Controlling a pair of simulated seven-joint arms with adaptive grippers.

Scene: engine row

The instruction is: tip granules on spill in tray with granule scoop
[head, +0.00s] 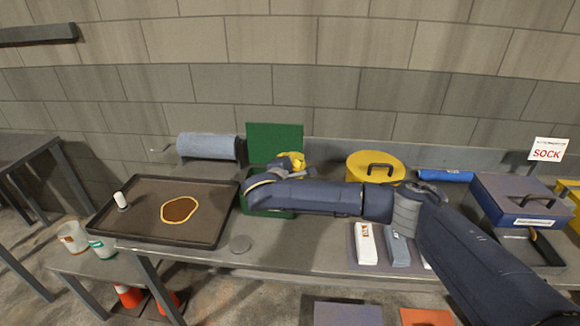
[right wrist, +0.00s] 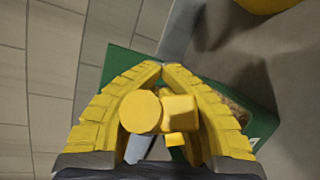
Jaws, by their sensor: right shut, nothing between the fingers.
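A dark tray (head: 160,239) on the left of the bench holds a brown spill (head: 179,209) with a yellowish edge. A green box with its lid raised (head: 275,140) stands right of the tray, and tan granules (right wrist: 236,108) show inside it in the right wrist view. My right gripper (head: 291,162) is over this box; its yellow fingers (right wrist: 168,66) meet at the tips in the wrist view. A yellow round-ended piece with a block (right wrist: 141,111) shows between the finger bases; I cannot tell whether it is the granule scoop. My left gripper is out of view.
A white cylinder (head: 121,201) stands in the tray's left part. A grey roll (head: 207,147) lies behind the tray. A yellow lidded tub (head: 372,166), a blue roll (head: 445,176) and a purple-grey case (head: 518,203) stand right. My right arm crosses low over the bench.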

